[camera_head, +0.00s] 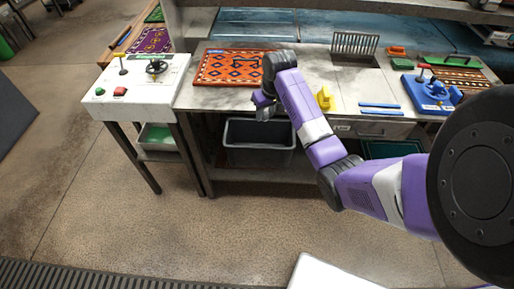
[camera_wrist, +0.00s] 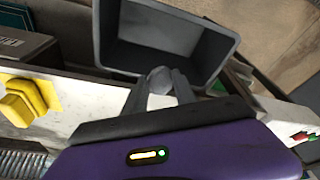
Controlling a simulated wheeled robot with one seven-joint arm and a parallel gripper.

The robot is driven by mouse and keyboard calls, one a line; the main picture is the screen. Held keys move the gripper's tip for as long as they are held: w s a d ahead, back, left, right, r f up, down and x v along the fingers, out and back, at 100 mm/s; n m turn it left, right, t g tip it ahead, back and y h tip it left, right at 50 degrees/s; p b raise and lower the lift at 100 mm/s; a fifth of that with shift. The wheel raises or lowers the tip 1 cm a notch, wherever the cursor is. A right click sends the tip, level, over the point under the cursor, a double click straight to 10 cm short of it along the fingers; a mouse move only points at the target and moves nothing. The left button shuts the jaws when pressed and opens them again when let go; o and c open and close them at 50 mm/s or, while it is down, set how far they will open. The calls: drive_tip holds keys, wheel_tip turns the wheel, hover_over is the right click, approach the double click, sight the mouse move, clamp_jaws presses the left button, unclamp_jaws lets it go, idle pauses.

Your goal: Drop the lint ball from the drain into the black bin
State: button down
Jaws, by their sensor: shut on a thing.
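My gripper (camera_wrist: 160,93) is shut on the lint ball (camera_wrist: 159,78), a small grey round lump between the fingertips in the wrist view. In the head view my gripper (camera_head: 264,108) is at the front edge of the worktable, above the black bin. The black bin (camera_head: 259,155) is a dark open box on the shelf under the table. In the wrist view the bin's rim (camera_wrist: 225,38) and empty-looking inside lie beyond the fingertips. The drain (camera_head: 354,46) appears to be the slotted metal grate at the back of the table, with a dark recess in front.
The worktable (camera_head: 225,98) holds an orange patterned rug (camera_head: 228,67), a yellow block (camera_head: 324,98), blue bars (camera_head: 381,108) and a blue device (camera_head: 430,93). A white control stand (camera_head: 140,102) is at the left. The floor in front is clear.

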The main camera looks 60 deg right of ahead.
wheel_tip(320, 180, down, 2)
drive_tip(key=shift+f+b, duration=0.1)
drive_tip(key=shift+b, duration=0.65)
drive_tip(key=c, duration=0.9)
unclamp_jaws()
drive_tip(key=v, duration=0.8)
drive_tip(key=shift+b, duration=0.35)
